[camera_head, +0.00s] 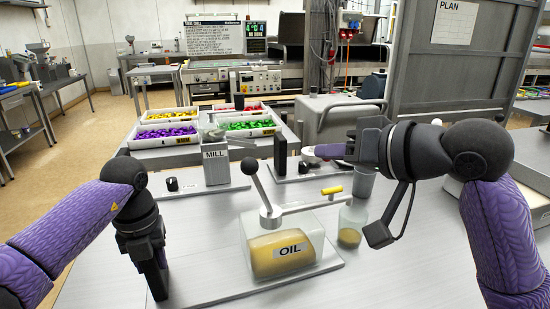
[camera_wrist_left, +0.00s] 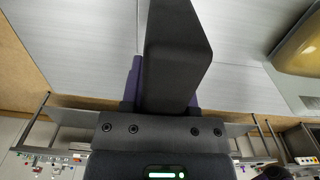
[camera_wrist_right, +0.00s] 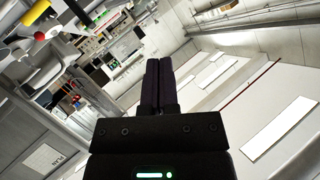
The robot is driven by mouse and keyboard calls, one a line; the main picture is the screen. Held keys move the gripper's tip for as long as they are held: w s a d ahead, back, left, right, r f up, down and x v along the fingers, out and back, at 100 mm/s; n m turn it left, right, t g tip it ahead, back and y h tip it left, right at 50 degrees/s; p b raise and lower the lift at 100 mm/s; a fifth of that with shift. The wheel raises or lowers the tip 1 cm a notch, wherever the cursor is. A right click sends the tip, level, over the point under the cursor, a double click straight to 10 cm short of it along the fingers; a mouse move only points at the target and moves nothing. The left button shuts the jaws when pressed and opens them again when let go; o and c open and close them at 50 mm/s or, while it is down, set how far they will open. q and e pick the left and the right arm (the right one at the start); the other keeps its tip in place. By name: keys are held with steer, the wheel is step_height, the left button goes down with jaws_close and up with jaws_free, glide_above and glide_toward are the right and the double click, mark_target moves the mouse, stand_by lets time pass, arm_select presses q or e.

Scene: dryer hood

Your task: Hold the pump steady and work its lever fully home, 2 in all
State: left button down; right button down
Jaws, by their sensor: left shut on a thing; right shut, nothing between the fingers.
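The pump is a clear block of amber oil labelled OIL (camera_head: 283,251) on a pale base plate (camera_head: 220,288). Its lever (camera_head: 262,190) leans up and left, ending in a black ball knob (camera_head: 249,166). A spout arm with a yellow handle (camera_head: 331,190) reaches right to a glass jar (camera_head: 352,222) with a little amber oil. My left gripper (camera_head: 156,285) is shut on a dark upright block (camera_wrist_left: 178,55) at the plate's left side; its lower end is hard to see. My right gripper (camera_head: 328,151) is shut and empty, behind and right of the knob, apart from it.
Behind the pump stand a mill (camera_head: 216,165) and a black post (camera_head: 280,155) on plates. Trays of coloured pieces (camera_head: 168,133) lie further back. A grey cup (camera_head: 364,182) stands near the jar. The tabletop at front right is clear.

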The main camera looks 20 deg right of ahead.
mark_target(258, 187)
arm_select(q)
steer(key=shift+f, duration=0.25)
arm_select(e)
steer(key=s+a+f+n+t+y, duration=0.1)
steer(key=a+f+n, duration=0.3)
steer(key=n, duration=0.9)
steer(key=s+a+f+n+t+y, duration=0.15)
steer(key=a+n, duration=0.45)
steer(key=n, duration=0.7)
steer(key=w+a, duration=0.1)
steer(key=w, duration=0.8)
steer(key=shift+w+a+f+n+g, duration=0.2)
steer(key=shift+a+f+n+g, duration=0.1)
steer(key=shift+a+g, duration=0.05)
steer(key=shift+d+r, duration=0.15)
steer(key=shift+d, duration=0.15)
